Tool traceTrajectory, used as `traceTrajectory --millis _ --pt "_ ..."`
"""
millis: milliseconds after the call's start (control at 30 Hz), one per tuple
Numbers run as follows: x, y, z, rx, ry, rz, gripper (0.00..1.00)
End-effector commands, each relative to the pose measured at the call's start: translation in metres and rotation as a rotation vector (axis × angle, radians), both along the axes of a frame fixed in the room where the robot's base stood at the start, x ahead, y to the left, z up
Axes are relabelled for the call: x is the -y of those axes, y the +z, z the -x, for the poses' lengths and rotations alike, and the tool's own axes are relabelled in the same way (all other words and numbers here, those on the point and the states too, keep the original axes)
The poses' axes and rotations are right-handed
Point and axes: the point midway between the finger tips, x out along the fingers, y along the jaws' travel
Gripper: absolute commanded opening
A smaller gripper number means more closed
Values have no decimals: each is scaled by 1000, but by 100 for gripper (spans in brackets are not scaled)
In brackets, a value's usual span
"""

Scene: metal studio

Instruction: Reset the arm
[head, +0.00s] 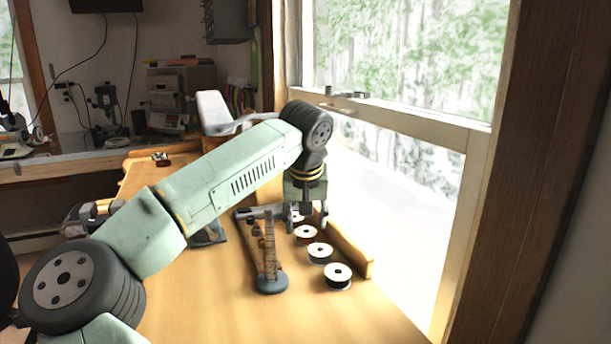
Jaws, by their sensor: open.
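My arm reaches from the lower left across the wooden bench in the head view, with its wrist bent downward near the window. My gripper (307,222) points down over the bench, its fingers spread apart, with nothing seen held between them. It is just behind the row of spools, and I cannot tell its exact height above the bench top.
A wooden ledge (352,254) runs along the window side. The front bench top (215,310) is clear.

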Motion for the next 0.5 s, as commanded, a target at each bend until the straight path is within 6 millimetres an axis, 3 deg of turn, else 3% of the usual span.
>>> traceTrajectory --millis 133,300,500 --pt "1 -28 -10 -3 -3 1 47" --pt "1 -3 -11 3 1 -1 47" --pt "0 11 -10 1 0 0 47"
